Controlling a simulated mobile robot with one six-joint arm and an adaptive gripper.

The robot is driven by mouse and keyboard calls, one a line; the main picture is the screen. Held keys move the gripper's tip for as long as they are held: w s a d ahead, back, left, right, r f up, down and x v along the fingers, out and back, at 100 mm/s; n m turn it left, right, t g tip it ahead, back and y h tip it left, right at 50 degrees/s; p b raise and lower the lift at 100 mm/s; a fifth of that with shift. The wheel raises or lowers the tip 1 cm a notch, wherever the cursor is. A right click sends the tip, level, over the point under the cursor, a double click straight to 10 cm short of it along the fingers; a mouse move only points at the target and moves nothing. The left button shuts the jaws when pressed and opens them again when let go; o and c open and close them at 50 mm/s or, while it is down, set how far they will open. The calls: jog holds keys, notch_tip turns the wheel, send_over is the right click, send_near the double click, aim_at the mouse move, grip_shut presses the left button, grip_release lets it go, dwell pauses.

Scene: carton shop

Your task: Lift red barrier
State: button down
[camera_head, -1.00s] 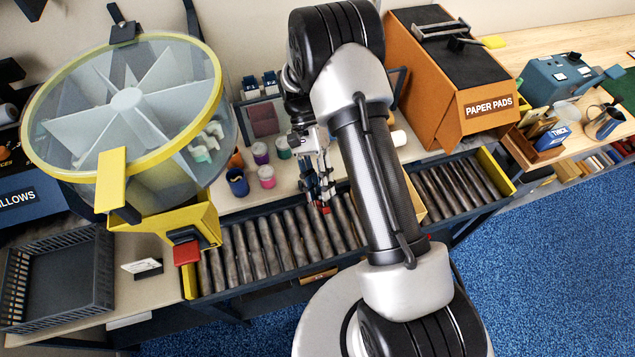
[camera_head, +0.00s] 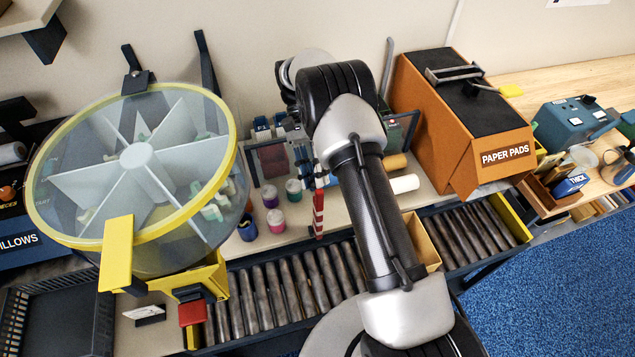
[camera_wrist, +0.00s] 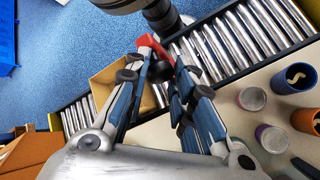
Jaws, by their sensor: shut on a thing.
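The red barrier (camera_head: 318,213) is a narrow red piece with pale bands, hanging nearly upright above the back edge of the roller conveyor in the head view. My gripper (camera_head: 317,183) is at its upper end, partly hidden behind my arm. In the wrist view my gripper (camera_wrist: 160,62) has its fingers closed in around it. Only a red end of the barrier (camera_wrist: 150,44) shows beyond the fingertips there; the rest is hidden between the fingers.
The roller conveyor (camera_head: 285,293) runs below, with an open carton (camera_head: 421,241) on it behind my arm. Several paint pots (camera_head: 276,221) stand left of the barrier. A yellow-rimmed drum (camera_head: 135,245) is at left, an orange paper-pads box (camera_head: 455,130) at right.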

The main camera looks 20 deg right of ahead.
jog(key=shift+w+f, duration=0.3)
jog(key=shift+f, duration=0.45)
jog(key=c, duration=1.8)
grip_release()
jog(key=shift+a, duration=0.1)
jog(key=shift+o, duration=1.2)
jog(key=shift+w+a, duration=0.1)
jog(key=shift+a, duration=0.1)
jog(key=shift+o, duration=1.1)
jog(key=shift+d, duration=0.2)
jog(key=shift+w+d, duration=0.1)
jog(key=shift+w, duration=0.1)
jog(key=shift+r, duration=0.1)
jog(key=shift+r, duration=0.1)
notch_tip(320, 180, up, 10)
